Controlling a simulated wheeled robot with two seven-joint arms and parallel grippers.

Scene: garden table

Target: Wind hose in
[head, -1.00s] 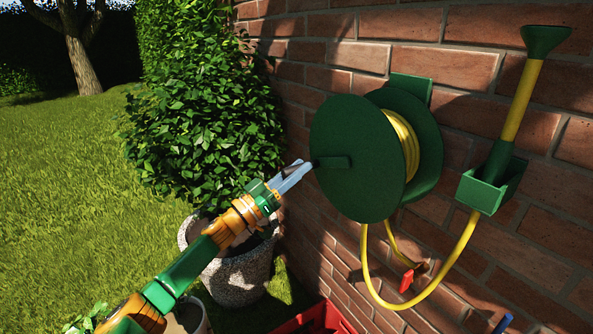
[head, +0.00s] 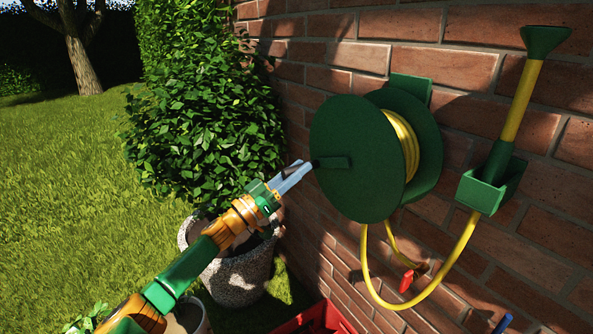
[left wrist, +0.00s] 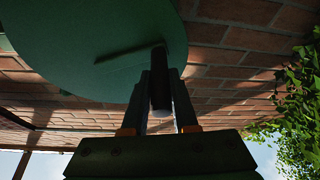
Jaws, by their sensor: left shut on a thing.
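A green hose reel (head: 352,178) is mounted on the brick wall, with yellow hose (head: 408,140) wound on its drum. A yellow loop of hose (head: 367,270) hangs below it, and the hose's green nozzle end (head: 545,40) stands up in a green wall holder (head: 486,190). The reel's crank (head: 333,162) is on the disc facing me. My left gripper (head: 298,172) is shut on the crank's dark handle, which also shows between the fingers in the left wrist view (left wrist: 160,85). My right gripper is not in view.
A leafy bush in a stone pot (head: 228,270) stands left of the reel, close behind my left arm. A red crate (head: 318,318) is below the reel. A red-handled tap (head: 406,281) is on the wall under it. Open lawn lies to the left.

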